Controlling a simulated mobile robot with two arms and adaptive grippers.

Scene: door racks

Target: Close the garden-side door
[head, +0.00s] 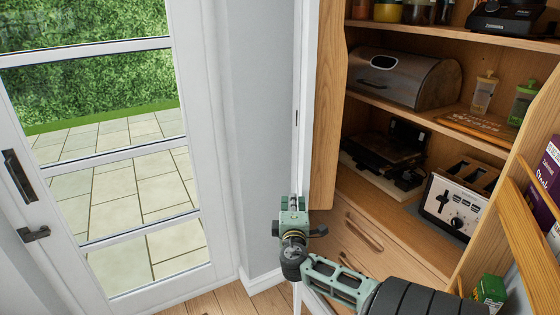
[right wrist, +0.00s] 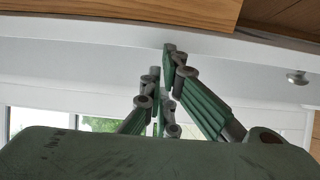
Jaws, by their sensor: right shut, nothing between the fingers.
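The garden-side door of the cupboard stands open and shows nearly edge-on in the head view, as a tall white edge (head: 304,95) with a wooden inner side (head: 328,110). My right gripper (head: 293,208) is at the low part of this door, on its white side, overlapping the edge. In the right wrist view my right gripper's fingers (right wrist: 163,58) are closed together and empty, pointing at a white panel (right wrist: 90,55) with a small metal knob (right wrist: 298,77). I cannot tell whether the fingertips touch it. My left gripper is not in view.
The wooden cupboard holds a bread bin (head: 403,76), a toaster (head: 456,203) and jars. Its other door, with a wooden rack (head: 530,235), stands open at the right. A glazed door (head: 95,153) with dark handles is at the left, with a grey wall (head: 250,140) beside it.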

